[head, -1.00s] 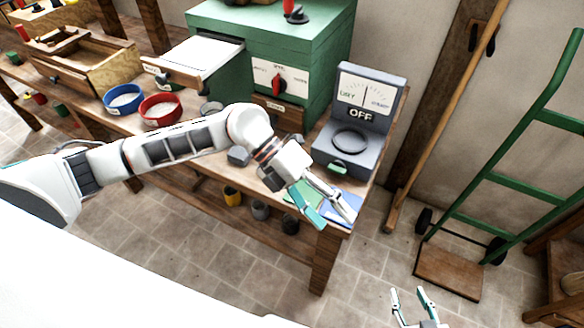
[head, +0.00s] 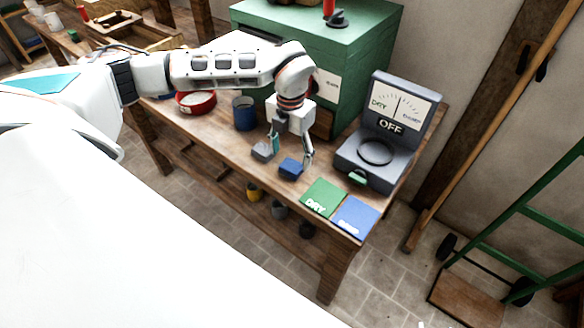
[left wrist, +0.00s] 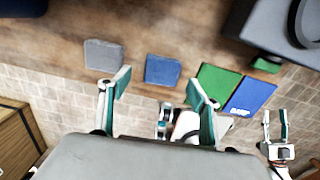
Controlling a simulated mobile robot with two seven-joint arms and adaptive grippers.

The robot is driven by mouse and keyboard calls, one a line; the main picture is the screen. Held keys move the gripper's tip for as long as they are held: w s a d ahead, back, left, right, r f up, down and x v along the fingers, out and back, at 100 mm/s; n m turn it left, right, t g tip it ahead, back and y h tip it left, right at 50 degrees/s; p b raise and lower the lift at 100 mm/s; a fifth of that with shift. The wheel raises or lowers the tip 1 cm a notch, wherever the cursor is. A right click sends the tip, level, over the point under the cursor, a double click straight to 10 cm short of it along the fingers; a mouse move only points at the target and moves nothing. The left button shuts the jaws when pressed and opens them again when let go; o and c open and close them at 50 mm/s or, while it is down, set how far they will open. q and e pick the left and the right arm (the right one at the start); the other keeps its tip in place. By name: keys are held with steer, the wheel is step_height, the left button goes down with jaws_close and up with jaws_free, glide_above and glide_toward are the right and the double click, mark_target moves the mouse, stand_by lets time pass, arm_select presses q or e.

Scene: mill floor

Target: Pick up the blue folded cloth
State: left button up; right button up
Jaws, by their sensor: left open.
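The blue folded cloth (head: 291,168) lies on the wooden bench, left of the green mat; it also shows in the left wrist view (left wrist: 162,70). A grey folded cloth (head: 263,150) lies just left of it, and in the left wrist view (left wrist: 103,55) too. My left gripper (head: 291,153) points down above the blue cloth, open and empty. In the left wrist view its fingers (left wrist: 160,88) are spread, with the blue cloth beyond the gap between them; I see no contact. My right gripper (left wrist: 275,118) is open and empty, low at the right of that view.
A green DRY mat (head: 323,197) and a blue mat (head: 355,215) lie at the bench's near right end. A grey tester reading OFF (head: 375,165) stands behind them. A blue cup (head: 244,113), a red bowl (head: 196,101) and a green cabinet (head: 325,45) stand farther left and back.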

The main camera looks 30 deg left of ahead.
mark_target(291, 165)
arm_select(q)
steer(key=shift+f, duration=1.9)
steer(key=shift+d, duration=0.1)
steer(key=c, duration=1.2)
steer(key=shift+r, duration=0.1)
step_height(291, 165, up, 20)
steer(key=shift+f, duration=0.1)
steer(key=o, duration=0.3)
steer(key=shift+c, duration=1)
